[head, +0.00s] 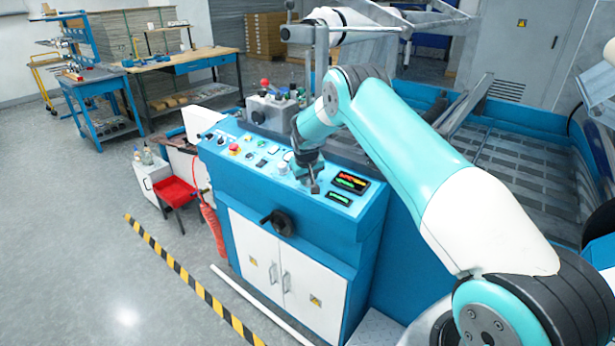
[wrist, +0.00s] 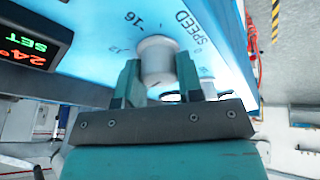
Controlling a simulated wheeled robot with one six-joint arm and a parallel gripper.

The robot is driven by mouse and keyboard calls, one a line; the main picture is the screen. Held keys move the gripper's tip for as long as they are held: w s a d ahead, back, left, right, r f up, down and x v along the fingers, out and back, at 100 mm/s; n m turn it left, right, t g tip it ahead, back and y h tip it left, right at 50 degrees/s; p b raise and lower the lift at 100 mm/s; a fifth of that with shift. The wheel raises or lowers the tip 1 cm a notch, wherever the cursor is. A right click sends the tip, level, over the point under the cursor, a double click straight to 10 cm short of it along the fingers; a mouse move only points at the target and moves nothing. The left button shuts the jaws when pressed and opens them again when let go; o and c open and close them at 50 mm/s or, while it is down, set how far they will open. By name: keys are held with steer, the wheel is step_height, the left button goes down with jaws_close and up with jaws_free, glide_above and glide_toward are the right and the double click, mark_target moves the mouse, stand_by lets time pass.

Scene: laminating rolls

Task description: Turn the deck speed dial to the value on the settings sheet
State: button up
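In the wrist view the speed dial (wrist: 157,60) is a pale round knob on the blue panel, with the word SPEED and marks such as 16, 12 and 0 printed around it. My gripper (wrist: 158,75) has one finger on each side of the dial, with no clear gap on either side, so it looks shut on it. The dial's pointer mark cannot be read. In the head view my gripper (head: 314,188) reaches down to the sloping deck panel (head: 240,135), left of the lit displays. The settings sheet cannot be made out.
A red-lit display (wrist: 35,45) is beside the dial in the wrist view. The panel also carries a red button (head: 234,150) and several other controls. A black handwheel (head: 278,222) sticks out from the cabinet front. The floor at the left is open beyond a striped line (head: 185,280).

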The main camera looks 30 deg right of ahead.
steer(key=shift+f+m+b, duration=0.25)
steer(key=shift+m+b, duration=0.05)
steer(key=shift+b, duration=0.3)
steer(key=shift+c, duration=0.2)
steer(key=m+b, duration=0.1)
steer(key=b, duration=0.1)
steer(key=shift+f+m+h+b, duration=0.15)
steer(key=shift+m+h+b, duration=0.15)
steer(key=shift+m+b, duration=0.1)
steer(key=m+h+b, duration=0.1)
steer(key=m+b, duration=0.2)
steer(key=m, duration=0.1)
steer(key=shift+s+g+b, duration=0.1)
steer(key=shift+g+b, duration=0.2)
steer(key=shift+b, duration=0.05)
steer(key=shift+r, duration=0.2)
steer(key=o, duration=0.9)
steer(key=shift+d, duration=0.1)
steer(key=shift+r, duration=0.1)
